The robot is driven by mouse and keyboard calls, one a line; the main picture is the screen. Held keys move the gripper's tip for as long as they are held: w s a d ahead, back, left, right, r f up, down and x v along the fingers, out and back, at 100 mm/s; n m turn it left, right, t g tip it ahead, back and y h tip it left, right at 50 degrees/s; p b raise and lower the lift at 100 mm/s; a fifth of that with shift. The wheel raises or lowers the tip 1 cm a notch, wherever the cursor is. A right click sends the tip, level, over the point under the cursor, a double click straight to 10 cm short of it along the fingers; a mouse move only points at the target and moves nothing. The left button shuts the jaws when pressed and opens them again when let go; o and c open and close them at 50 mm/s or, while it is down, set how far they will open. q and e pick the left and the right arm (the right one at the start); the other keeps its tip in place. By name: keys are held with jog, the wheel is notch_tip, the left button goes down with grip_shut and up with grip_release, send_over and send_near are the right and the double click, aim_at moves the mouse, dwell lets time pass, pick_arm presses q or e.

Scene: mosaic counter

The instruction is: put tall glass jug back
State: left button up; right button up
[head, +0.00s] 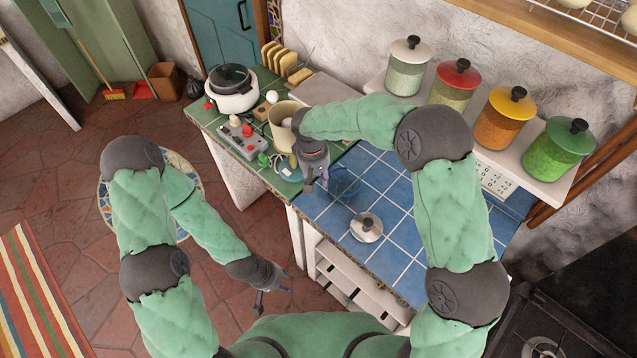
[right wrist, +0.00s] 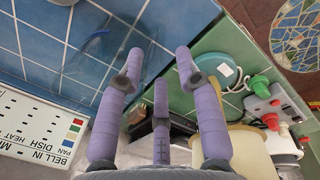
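The tall glass jug (head: 346,188) is clear and hard to make out on the blue tiles of the counter. It shows as faint outlines in the right wrist view (right wrist: 98,46); whether it is upright or lying I cannot tell. My right gripper (head: 316,184) is just left of it in the head view, over the seam of the green and blue tiles. Its purple fingers (right wrist: 160,62) are spread with nothing between them, and the jug is beside them, apart. My left gripper (head: 270,292) hangs low over the floor, fingers apart and empty.
A metal lid (head: 366,227) with a dark knob lies on the blue tiles. The green-tiled part is crowded with a white cooker (head: 232,90), a beige container (head: 284,122) and a grey control box (head: 245,137). Several lidded jars (head: 498,120) line the shelf behind.

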notch_tip(320, 180, up, 7)
jog(key=shift+a+r, duration=0.15)
jog(key=shift+a, duration=0.15)
